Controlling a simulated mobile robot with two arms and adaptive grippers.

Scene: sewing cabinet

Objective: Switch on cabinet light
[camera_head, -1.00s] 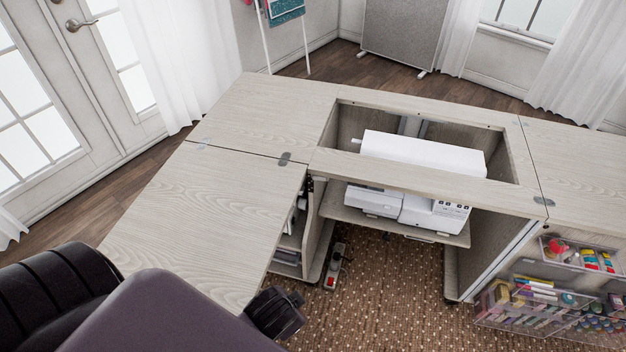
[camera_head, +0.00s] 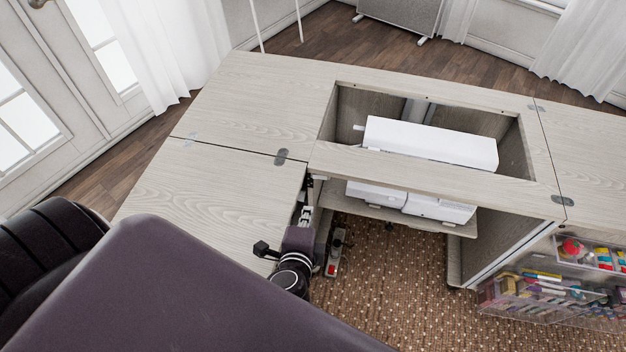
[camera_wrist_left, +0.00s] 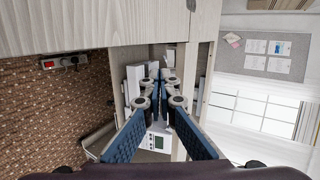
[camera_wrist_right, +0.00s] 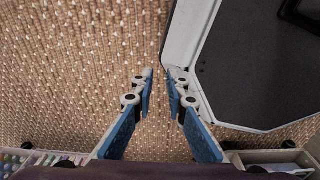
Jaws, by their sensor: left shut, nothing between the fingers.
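The grey wood sewing cabinet (camera_head: 240,98) fills the middle of the head view. My left gripper (camera_head: 304,214) is at the inner edge of its left wing, by the gap beside the knee space. In the left wrist view its fingers (camera_wrist_left: 158,76) are together and empty, pointing at a narrow shelf bay with white items. A power strip (camera_head: 335,255) with a red switch lies on the carpet; it also shows in the left wrist view (camera_wrist_left: 64,62), apart from the fingers. I cannot make out a cabinet light. My right gripper (camera_wrist_right: 160,72) is partly open and empty above the carpet.
A white sewing machine (camera_head: 430,142) sits in the cabinet's opening. Clear bins of supplies (camera_head: 545,290) stand at the right. A pale-framed dark panel (camera_wrist_right: 265,70) is close beside the right gripper. The carpet (camera_head: 385,270) in the knee space looks clear.

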